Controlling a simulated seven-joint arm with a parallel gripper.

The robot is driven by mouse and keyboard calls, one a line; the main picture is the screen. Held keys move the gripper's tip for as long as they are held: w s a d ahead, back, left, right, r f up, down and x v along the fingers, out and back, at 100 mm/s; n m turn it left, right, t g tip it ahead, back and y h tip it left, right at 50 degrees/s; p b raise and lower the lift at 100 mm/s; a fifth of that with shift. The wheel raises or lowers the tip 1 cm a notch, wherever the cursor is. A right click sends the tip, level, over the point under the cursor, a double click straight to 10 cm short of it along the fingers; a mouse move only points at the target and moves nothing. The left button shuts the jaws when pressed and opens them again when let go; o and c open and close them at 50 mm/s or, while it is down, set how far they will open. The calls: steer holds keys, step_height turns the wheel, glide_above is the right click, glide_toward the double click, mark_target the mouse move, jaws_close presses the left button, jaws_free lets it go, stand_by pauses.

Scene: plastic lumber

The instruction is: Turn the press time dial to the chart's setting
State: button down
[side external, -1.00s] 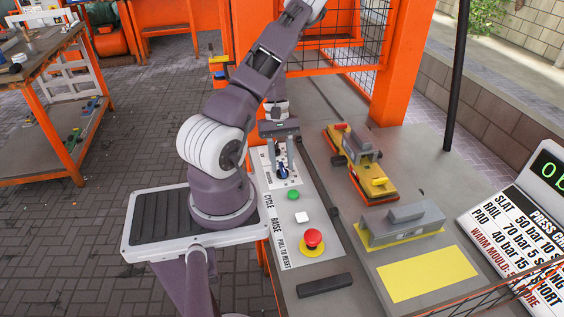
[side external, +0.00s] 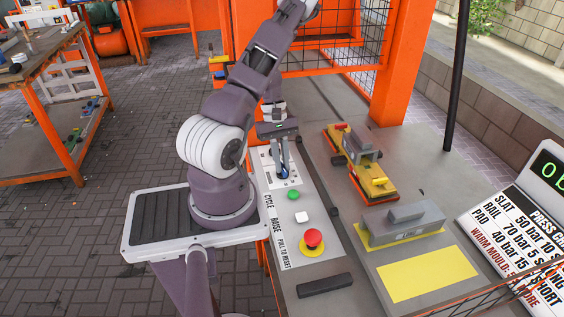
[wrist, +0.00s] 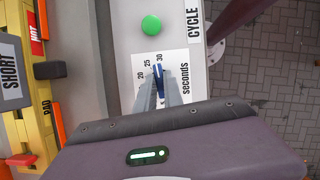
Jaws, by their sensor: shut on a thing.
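The press time dial (wrist: 159,76) is a blue knob on a white scale plate marked "seconds", with 20, 25 and 30 readable. My gripper (wrist: 160,96) is shut on the dial, one finger on each side. The fingers and palm hide the rest of the scale, and the exact setting is hard to read. In the side external view my gripper (side external: 279,170) reaches down onto the dial (side external: 284,173). The chart (side external: 519,238) stands at the right, with lines for SLAT, RAIL and PAD and a warm mould line; its right side is cut off.
The panel has a green button (side external: 293,195), a white button (side external: 302,217) and a red mushroom button (side external: 312,239). A yellow mould (side external: 374,184) and a grey block (side external: 403,227) stand to the right on the bench. A black bar (side external: 325,285) lies in front.

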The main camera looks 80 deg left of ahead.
steer(key=n+t, duration=0.1)
steer(key=n, duration=0.2)
steer(key=n+t+y, duration=0.1)
steer(key=n, duration=0.2)
steer(key=shift+s+d, duration=0.1)
steer(key=shift+s, duration=0.05)
steer(key=n+y, duration=0.1)
steer(key=n, duration=0.2)
steer(key=n+t, duration=0.1)
steer(key=n, duration=0.2)
steer(key=shift+d+t+y, duration=0.1)
steer(key=shift+t+y, duration=0.2)
steer(key=shift+y, duration=0.1)
steer(key=c, duration=1.5)
jaws_free()
steer(key=shift+o, duration=0.2)
steer(key=shift+s+r, duration=0.1)
steer(key=d+v, duration=0.1)
steer(key=v, duration=0.5)
steer(key=shift+s+a+r, duration=0.2)
steer(key=shift+a+r, duration=0.25)
steer(key=shift+a, duration=0.05)
